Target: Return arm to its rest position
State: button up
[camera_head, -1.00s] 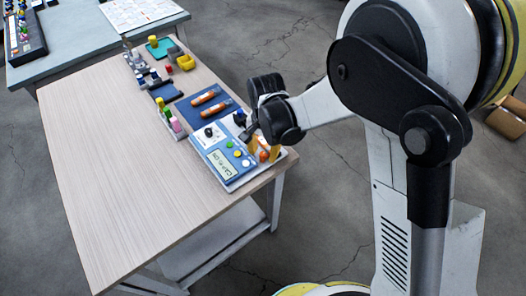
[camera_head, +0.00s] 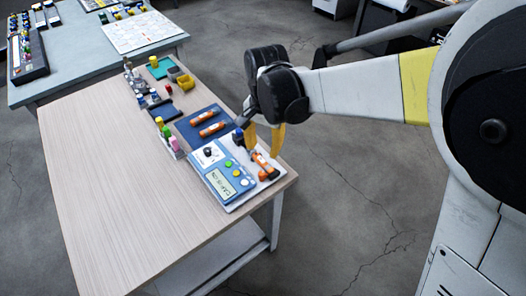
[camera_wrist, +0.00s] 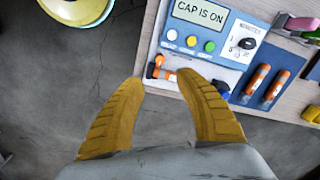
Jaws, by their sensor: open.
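My gripper (camera_head: 264,146) is open, its two yellow fingers pointing down above the right end of the blue-and-white device (camera_head: 214,194). The fingers also show in the wrist view (camera_wrist: 160,78), spread apart with nothing held between them. The device's display reads "CAP IS ON" in the wrist view (camera_wrist: 201,12). An orange and dark piece (camera_head: 265,164) lies on the device's white right part, partly behind the fingers in the head view. In the wrist view this orange piece (camera_wrist: 159,68) lies just beyond the fingertips, and I see no grip on it.
A blue mat (camera_head: 188,129) with two orange-and-white tubes lies behind the device. Small bottles (camera_head: 166,131), a yellow bin (camera_head: 186,82) and a teal tray (camera_head: 160,70) line the table (camera_head: 110,165). The table's left side is bare. A second table (camera_head: 75,65) stands at the back left.

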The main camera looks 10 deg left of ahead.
dwell(0.4)
jog(key=s+d+r+n+t, duration=0.1)
jog(key=s+d+r, duration=0.1)
jog(key=d+r, duration=0.35)
jog(key=s+d+r+t, duration=0.2)
jog(key=d, duration=0.7)
jog(key=s+d+r+n+t, duration=0.1)
jog(key=s+d+r, duration=0.15)
jog(key=d, duration=0.45)
jog(key=s+d+t, duration=0.3)
jog(key=s+d, duration=0.2)
jog(key=d, duration=0.2)
jog(key=shift+d+n, duration=0.25)
jog(key=shift+n, duration=0.15)
